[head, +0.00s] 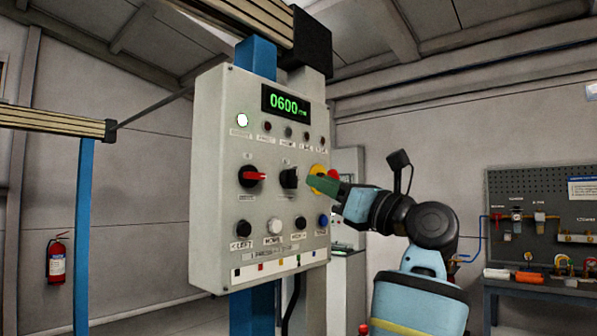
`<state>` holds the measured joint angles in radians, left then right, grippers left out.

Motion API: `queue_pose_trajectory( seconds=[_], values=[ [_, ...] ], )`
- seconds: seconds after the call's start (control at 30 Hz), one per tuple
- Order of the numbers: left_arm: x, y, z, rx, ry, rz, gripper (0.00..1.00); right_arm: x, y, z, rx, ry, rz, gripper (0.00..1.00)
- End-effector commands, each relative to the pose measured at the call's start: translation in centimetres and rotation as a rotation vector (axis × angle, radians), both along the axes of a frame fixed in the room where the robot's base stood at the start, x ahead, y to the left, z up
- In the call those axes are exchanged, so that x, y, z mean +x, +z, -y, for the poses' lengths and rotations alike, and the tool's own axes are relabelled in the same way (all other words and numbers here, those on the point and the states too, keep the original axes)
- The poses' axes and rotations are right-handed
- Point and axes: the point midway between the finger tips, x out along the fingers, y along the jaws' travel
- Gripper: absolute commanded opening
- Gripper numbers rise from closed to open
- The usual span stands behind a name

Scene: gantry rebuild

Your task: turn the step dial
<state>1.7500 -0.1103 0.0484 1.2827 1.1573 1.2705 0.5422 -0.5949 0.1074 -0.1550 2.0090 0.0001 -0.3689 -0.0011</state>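A grey control panel (210,130) carries two rotary dials. One is a black dial with a red pointer (252,176), the pointer turned to the right. To its right is an all-black dial (289,178). Their small labels are too blurred to read, so I cannot tell by label which is the step dial.
Several push buttons sit below the dials. The green display (286,104) reads 0600. A blue post (255,60) stands behind the panel. A workbench (540,287) stands at right.

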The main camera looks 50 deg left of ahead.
Motion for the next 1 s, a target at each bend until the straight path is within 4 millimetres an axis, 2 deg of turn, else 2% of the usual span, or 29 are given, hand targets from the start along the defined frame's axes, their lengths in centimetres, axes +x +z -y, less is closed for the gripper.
queue_pose_trajectory(
  seconds=[0.2,0.4,0.57,0.83,1.0],
  values=[
    [-0.6,1.6,-3.2,0.000,0.005,0.003,0.33,0.7,1.0,0.0,0.000,-0.001,0.018,0.00],
    [-0.7,2.5,-5.4,0.001,0.001,0.002,0.33,1.0,1.5,0.1,0.000,-0.001,0.028,0.00],
    [-0.8,2.7,-6.2,0.001,0.002,0.000,0.33,1.0,1.6,0.1,-0.001,-0.001,0.029,0.00],
    [-0.7,2.6,-6.3,0.001,0.000,-0.001,0.33,0.6,1.5,0.1,-0.002,0.001,0.021,0.00],
    [-0.7,2.6,-6.3,0.000,0.000,-0.001,0.12,0.4,1.5,0.1,-0.003,0.001,0.017,0.00]
  ],
)
